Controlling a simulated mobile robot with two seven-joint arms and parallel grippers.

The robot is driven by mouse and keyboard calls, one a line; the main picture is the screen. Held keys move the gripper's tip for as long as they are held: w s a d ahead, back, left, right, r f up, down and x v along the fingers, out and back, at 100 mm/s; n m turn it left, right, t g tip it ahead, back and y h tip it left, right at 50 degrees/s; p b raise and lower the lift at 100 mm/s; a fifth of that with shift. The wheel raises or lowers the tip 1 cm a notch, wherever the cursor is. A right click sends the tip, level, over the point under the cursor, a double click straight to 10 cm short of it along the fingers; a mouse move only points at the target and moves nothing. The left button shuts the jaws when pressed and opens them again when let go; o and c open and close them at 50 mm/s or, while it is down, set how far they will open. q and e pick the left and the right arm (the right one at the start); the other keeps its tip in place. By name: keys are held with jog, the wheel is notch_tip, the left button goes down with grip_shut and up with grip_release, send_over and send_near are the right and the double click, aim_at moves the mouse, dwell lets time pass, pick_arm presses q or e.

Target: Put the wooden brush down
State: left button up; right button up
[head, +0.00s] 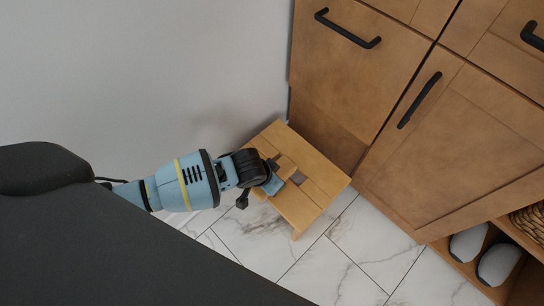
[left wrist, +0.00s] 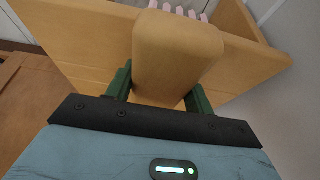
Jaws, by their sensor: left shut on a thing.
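The wooden brush (left wrist: 178,50) fills the middle of the left wrist view, its tan wooden body toward me and a row of pink bristles at its far end. My left gripper (left wrist: 159,92) is shut on it, with a green finger on each side. In the head view my left gripper (head: 271,178) is over a small wooden step stool (head: 297,211). The brush blends with the stool's wood there and is partly hidden by the gripper. I cannot tell whether the brush touches the stool top. My right gripper is not in view.
A wooden cabinet (head: 430,150) with black handles stands right behind the stool. A pale wall (head: 150,80) is at the left. Marble-look floor tiles (head: 330,275) are clear in front.

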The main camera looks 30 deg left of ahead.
pick_arm(q)
jog(key=shift+f, duration=0.15)
jog(key=o, duration=1.3)
jog(key=shift+c, duration=0.2)
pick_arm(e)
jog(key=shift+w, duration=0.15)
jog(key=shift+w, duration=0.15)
pick_arm(q)
jog(key=p+v, duration=0.6)
jog(key=v, duration=0.5)
jog(key=shift+r, duration=0.25)
jog(key=shift+s+a+r, duration=0.15)
jog(key=shift+r, duration=0.2)
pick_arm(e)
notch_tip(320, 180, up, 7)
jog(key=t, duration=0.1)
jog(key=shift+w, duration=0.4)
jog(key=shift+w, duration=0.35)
